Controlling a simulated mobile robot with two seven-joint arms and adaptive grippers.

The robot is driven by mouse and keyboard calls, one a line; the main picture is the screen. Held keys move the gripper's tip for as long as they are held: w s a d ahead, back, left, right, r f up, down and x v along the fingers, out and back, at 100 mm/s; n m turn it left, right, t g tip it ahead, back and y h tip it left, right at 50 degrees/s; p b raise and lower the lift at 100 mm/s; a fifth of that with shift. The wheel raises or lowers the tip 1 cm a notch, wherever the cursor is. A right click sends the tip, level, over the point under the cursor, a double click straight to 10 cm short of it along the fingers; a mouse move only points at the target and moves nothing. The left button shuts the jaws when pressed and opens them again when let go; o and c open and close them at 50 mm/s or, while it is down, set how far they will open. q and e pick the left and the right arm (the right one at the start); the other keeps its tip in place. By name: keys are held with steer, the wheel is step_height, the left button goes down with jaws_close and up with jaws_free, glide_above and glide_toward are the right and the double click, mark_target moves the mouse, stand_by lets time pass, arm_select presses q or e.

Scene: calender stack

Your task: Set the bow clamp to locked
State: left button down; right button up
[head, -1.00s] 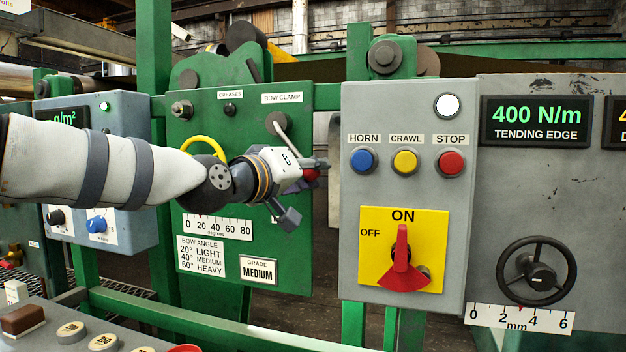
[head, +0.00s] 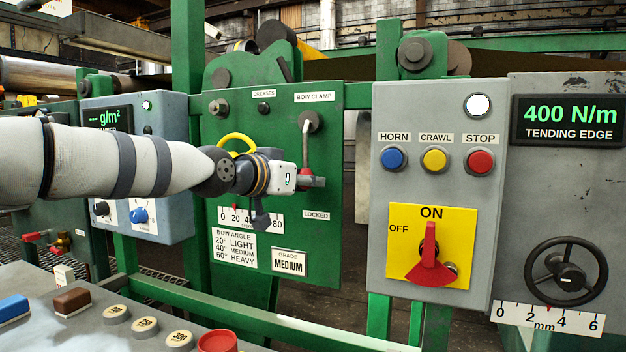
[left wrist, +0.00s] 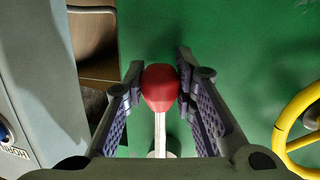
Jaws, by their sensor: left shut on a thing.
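The bow clamp lever (head: 306,150) is a pale rod on a dark round pivot (head: 310,121), on the green panel under the BOW CLAMP label (head: 314,97). It hangs almost straight down, towards the LOCKED label (head: 316,216) a little below. My left gripper (head: 316,181) is at the lever's lower end and shut on its red knob. In the left wrist view the red knob (left wrist: 160,88) sits between the two fingers of my left gripper (left wrist: 160,82), with the pale rod (left wrist: 160,132) running from it. My right gripper is not in view.
A yellow handwheel (head: 237,143) is partly behind my left wrist; it also shows in the left wrist view (left wrist: 283,135). The grey control box (head: 440,110) with buttons and a red switch stands right of the green panel, across a gap.

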arm_select(q)
steer(key=shift+a+r, duration=0.1)
steer(key=shift+a, duration=0.05)
stand_by(0.4)
steer(key=c, duration=1.3)
jaws_free()
steer(key=shift+w, duration=0.1)
steer(key=v, duration=0.7)
steer(key=shift+s+a, duration=0.2)
steer(key=shift+s, duration=0.05)
